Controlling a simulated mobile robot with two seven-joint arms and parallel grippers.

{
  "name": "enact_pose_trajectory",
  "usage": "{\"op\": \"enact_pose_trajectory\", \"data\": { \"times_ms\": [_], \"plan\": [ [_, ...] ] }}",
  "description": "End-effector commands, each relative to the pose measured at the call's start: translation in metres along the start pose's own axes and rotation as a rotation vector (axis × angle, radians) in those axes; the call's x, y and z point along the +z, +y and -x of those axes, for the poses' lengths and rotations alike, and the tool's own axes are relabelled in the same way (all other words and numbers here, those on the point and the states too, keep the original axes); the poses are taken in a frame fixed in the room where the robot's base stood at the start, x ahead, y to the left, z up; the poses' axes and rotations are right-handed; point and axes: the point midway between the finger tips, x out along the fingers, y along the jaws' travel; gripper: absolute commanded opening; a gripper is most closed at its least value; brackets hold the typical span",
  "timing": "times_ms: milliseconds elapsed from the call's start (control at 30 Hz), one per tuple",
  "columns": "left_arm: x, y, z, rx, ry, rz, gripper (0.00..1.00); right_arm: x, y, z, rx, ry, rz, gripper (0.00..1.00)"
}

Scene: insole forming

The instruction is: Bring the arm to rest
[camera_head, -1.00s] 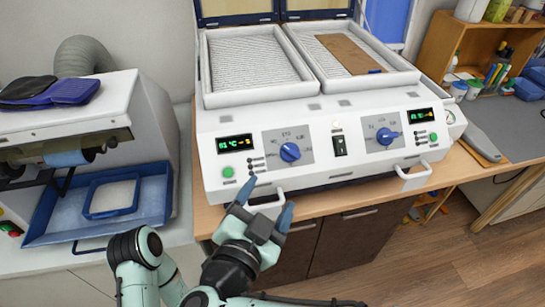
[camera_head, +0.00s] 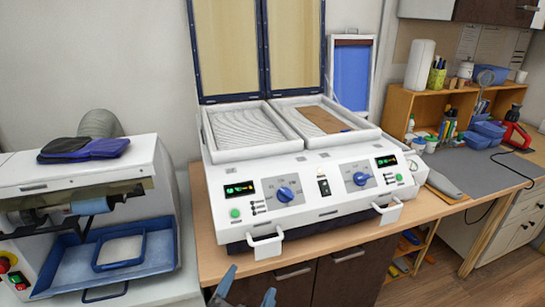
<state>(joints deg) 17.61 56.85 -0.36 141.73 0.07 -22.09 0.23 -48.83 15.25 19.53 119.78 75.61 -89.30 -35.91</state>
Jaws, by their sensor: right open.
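My right gripper (camera_head: 246,290) shows only as two blue fingertips at the bottom edge of the picture. The fingertips are apart, with nothing seen between them. They are in front of the cabinet doors, below the left handle (camera_head: 265,243) of the white forming machine (camera_head: 310,208). The rest of my right arm is out of the picture. My left gripper is not in view.
The forming machine stands on a wooden bench, lids (camera_head: 232,50) raised, with a brown sheet (camera_head: 322,120) in its right bed. At left is a grinding machine (camera_head: 75,190) with a blue tray (camera_head: 62,280). A grey worktop (camera_head: 490,172) with a wooden shelf is at right.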

Motion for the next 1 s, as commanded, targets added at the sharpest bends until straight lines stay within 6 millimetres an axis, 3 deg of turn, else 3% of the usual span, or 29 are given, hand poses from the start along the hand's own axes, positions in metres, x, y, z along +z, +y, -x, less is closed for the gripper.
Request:
{"op": "enact_pose_trajectory", "data": {
  "times_ms": [33, 167, 267, 400, 500, 667, 800, 900, 1000],
  "plan": [
    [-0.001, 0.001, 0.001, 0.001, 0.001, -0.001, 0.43, 0.021, 0.010, -0.025, 0.004, -0.017, 0.037, 0.74],
    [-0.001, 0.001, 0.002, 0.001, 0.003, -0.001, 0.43, 0.068, 0.032, -0.071, -0.025, -0.080, 0.097, 0.74],
    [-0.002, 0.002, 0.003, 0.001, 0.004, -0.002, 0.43, 0.113, 0.061, -0.105, -0.040, -0.165, 0.148, 0.74],
    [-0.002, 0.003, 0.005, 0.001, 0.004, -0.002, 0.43, 0.186, 0.127, -0.138, -0.041, -0.349, 0.213, 0.74],
    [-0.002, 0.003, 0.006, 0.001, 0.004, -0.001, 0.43, 0.239, 0.183, -0.144, -0.025, -0.514, 0.241, 0.74],
    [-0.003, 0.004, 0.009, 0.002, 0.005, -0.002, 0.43, 0.312, 0.278, -0.119, 0.030, -0.808, 0.246, 0.74],
    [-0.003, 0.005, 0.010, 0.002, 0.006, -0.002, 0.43, 0.361, 0.355, -0.064, 0.102, -1.086, 0.206, 0.74],
    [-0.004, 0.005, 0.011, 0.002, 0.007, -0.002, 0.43, 0.384, 0.396, -0.016, 0.153, -1.270, 0.160, 0.74],
    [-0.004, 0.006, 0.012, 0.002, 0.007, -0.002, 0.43, 0.396, 0.422, 0.028, 0.192, -1.417, 0.114, 0.74]
  ]
}}
